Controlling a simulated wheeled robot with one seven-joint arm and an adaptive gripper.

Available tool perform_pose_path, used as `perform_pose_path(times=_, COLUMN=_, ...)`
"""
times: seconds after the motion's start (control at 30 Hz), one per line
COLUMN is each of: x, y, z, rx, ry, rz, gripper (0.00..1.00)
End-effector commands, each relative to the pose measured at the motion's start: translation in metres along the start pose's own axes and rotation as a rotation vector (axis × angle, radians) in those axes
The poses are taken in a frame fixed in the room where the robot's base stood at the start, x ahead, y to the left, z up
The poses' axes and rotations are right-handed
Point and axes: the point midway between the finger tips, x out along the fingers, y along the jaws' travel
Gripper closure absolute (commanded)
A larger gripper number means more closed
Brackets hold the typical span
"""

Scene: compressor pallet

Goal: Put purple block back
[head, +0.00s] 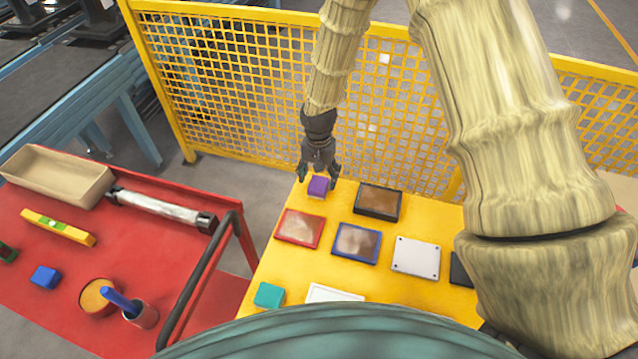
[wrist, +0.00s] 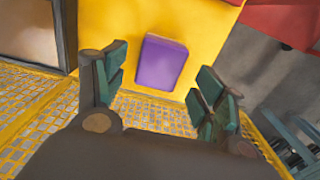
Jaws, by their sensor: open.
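The purple block (head: 318,187) sits on the yellow table (head: 262,329) near its far left corner. In the wrist view the purple block (wrist: 161,63) lies on the yellow surface, ahead of the fingers and between their lines. My gripper (head: 318,176) is right above the block in the head view, fingers pointing down. In the wrist view my gripper (wrist: 158,92) is open, with a finger on either side and nothing held between them.
On the yellow table are a black-framed tray (head: 379,201), a red tray (head: 299,229), a blue tray (head: 357,243), a white plate (head: 416,257) and a teal block (head: 269,294). A yellow mesh fence (head: 235,75) stands close behind. A red cart (head: 60,318) is left.

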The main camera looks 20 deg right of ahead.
Motion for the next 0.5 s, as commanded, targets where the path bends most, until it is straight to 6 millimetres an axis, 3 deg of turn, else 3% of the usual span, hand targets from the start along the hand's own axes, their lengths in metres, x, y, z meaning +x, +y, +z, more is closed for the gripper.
perform_pose_path(times=0.5, x=-0.062, y=0.000, z=-0.001, rx=0.001, ry=0.001, rz=-0.001, gripper=0.30)
